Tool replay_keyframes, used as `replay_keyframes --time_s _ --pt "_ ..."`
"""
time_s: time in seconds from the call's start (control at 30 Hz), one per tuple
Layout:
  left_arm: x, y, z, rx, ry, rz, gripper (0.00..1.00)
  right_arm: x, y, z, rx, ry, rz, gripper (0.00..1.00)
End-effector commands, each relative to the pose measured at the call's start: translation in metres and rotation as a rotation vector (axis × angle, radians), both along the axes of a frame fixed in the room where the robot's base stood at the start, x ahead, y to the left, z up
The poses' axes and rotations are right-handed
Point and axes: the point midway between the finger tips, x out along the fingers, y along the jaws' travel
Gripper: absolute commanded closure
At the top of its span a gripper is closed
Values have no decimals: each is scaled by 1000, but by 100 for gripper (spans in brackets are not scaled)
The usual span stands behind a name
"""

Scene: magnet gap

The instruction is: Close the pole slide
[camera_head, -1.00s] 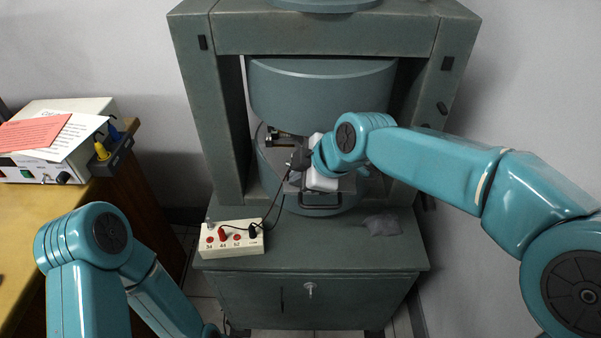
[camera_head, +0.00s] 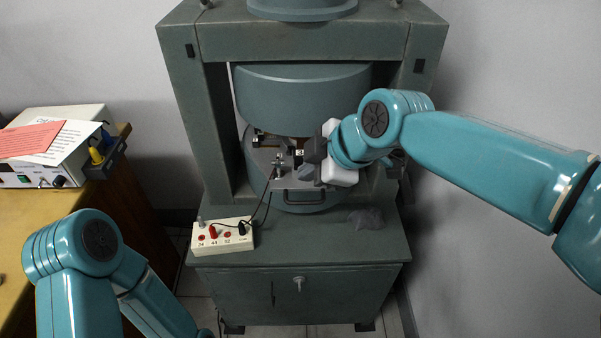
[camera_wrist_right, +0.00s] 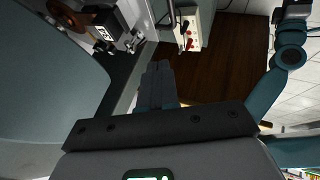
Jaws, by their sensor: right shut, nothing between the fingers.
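The pole slide looks like a grey metal plate (camera_head: 292,183) with a dark bar handle (camera_head: 300,199), low in the magnet gap (camera_head: 265,137) in the head view. Small fittings (camera_head: 280,165) stand on the plate. My right gripper (camera_head: 312,160) is at the plate's right side, above the handle; its fingers are shut and empty. I cannot tell whether they touch the plate. The shut fingers also show in the right wrist view (camera_wrist_right: 158,85). My left arm is at lower left in the head view; its gripper's jaws cannot be made out.
A white socket box (camera_head: 222,238) with black leads running up to the plate stands on the cabinet top (camera_head: 330,252). A dark cloth-like lump (camera_head: 366,218) lies to its right. The magnet frame's uprights (camera_head: 203,120) flank the gap. A wooden desk with an instrument (camera_head: 75,150) stands left.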

Motion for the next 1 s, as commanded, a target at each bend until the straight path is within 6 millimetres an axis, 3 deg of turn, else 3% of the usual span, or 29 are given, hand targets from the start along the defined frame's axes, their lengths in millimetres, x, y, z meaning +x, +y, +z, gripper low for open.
replay_keyframes --time_s 0.07,0.17,0.37,0.43,0.53,0.67,0.77,0.9,1.0 --pt "0 0 1 0 0 0 0 -2 -2 2 8 13 -16 100" --pt "0 0 1 0 0 0 0 -6 -18 -9 -70 42 -53 100" --pt "0 0 2 0 0 0 0 -24 -88 -71 -566 30 -22 100" --pt "0 0 4 0 0 0 0 -28 -106 -80 -761 -24 29 100" --pt "0 0 6 0 0 0 0 -28 -116 -82 -1024 -154 132 100" --pt "0 0 10 0 0 0 0 -25 -96 -69 -1308 -416 320 100" --pt "0 0 13 0 0 0 0 -31 -58 -58 -1451 -649 493 100" --pt "0 0 19 0 0 0 0 -61 7 -56 -1538 -920 760 100" --pt "0 0 20 0 0 0 0 -72 27 -54 -1532 -964 797 100"
